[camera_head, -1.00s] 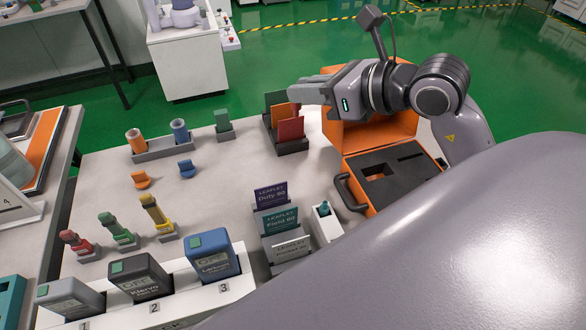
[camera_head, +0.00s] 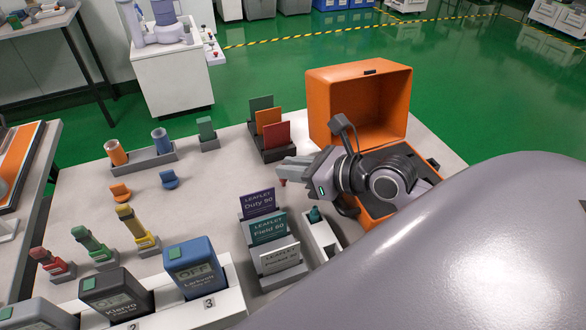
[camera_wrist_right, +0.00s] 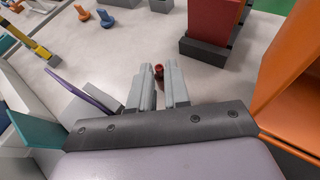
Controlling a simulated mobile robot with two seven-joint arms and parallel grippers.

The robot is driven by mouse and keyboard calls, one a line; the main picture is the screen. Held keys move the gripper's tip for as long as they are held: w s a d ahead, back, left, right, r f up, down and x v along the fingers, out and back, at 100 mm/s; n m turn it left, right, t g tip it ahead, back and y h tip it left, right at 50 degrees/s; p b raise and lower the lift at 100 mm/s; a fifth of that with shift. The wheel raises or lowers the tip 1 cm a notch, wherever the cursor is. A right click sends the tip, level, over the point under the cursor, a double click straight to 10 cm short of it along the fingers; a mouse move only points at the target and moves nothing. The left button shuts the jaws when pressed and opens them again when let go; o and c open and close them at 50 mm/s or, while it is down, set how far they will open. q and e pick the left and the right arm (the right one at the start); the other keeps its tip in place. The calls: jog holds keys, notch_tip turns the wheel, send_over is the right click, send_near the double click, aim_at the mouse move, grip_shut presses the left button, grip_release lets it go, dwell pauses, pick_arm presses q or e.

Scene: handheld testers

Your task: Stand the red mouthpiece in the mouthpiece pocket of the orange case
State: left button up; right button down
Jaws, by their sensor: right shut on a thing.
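My right gripper (camera_head: 285,172) is above the table, left of the orange case, with its fingers pointing left. It is shut on the red mouthpiece (camera_head: 283,182), of which only a small part shows below the fingertips. In the right wrist view the red mouthpiece (camera_wrist_right: 159,72) shows at the tips of the right gripper's fingers (camera_wrist_right: 159,85). The orange case (camera_head: 352,95) stands open with its lid raised at the back. My right arm covers most of its dark insert, and the mouthpiece pocket cannot be made out. My left gripper is not in view.
A holder with green, orange and red cards (camera_head: 276,134) stands left of the case. Leaflet stands (camera_head: 268,229) and a white box with a teal-topped item (camera_head: 315,215) are in front of the gripper.

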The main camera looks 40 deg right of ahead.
jog(key=shift+f, duration=0.2)
jog(key=c, duration=1.1)
grip_release()
jog(key=shift+r, duration=0.15)
